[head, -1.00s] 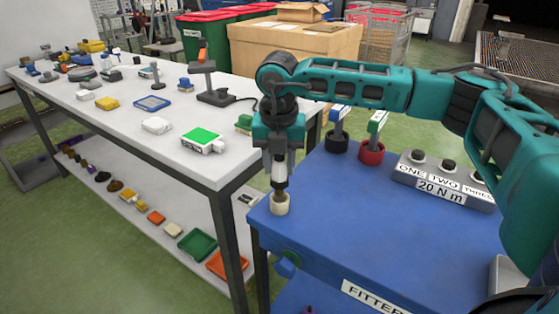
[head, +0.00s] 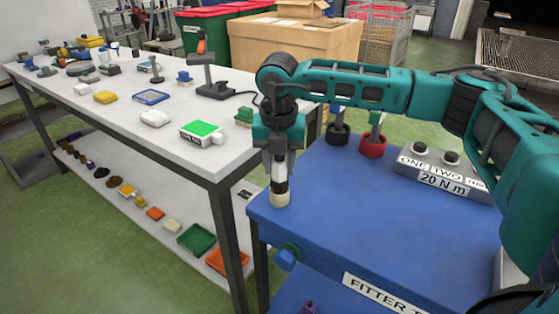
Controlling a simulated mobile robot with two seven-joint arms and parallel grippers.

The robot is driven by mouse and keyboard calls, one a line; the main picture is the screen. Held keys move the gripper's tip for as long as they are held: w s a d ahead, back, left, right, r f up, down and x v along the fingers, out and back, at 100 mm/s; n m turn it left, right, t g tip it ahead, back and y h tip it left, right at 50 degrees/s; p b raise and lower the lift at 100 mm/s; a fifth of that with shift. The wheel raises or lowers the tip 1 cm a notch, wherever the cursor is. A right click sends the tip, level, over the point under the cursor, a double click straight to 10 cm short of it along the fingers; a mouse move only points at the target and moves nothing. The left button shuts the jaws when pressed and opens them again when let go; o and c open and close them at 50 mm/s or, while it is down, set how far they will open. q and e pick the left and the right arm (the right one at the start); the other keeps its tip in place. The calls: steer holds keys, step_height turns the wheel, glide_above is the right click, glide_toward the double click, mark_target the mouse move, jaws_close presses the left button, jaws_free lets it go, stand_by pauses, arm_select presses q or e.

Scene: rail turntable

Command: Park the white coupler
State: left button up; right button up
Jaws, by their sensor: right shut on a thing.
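My right gripper (head: 279,150) is shut on the white coupler (head: 280,166), an upright piece with a white band and a dark lower part. Directly below is a small cream cup (head: 280,200) on the bench corner. The coupler's dark lower end meets the cup's top in the picture; I cannot tell how far it is inside. My left gripper is not in view.
A black holder (head: 338,134) and a red holder (head: 372,144), each with a tool, stand behind on the bench. A grey button box (head: 440,172) is to the right. The bench middle is clear. A white table (head: 130,125) with many small items stands left.

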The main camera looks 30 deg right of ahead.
steer(key=shift+f+b, duration=0.45)
steer(key=shift+f, duration=0.2)
steer(key=o, duration=1.3)
steer(key=shift+c, duration=0.2)
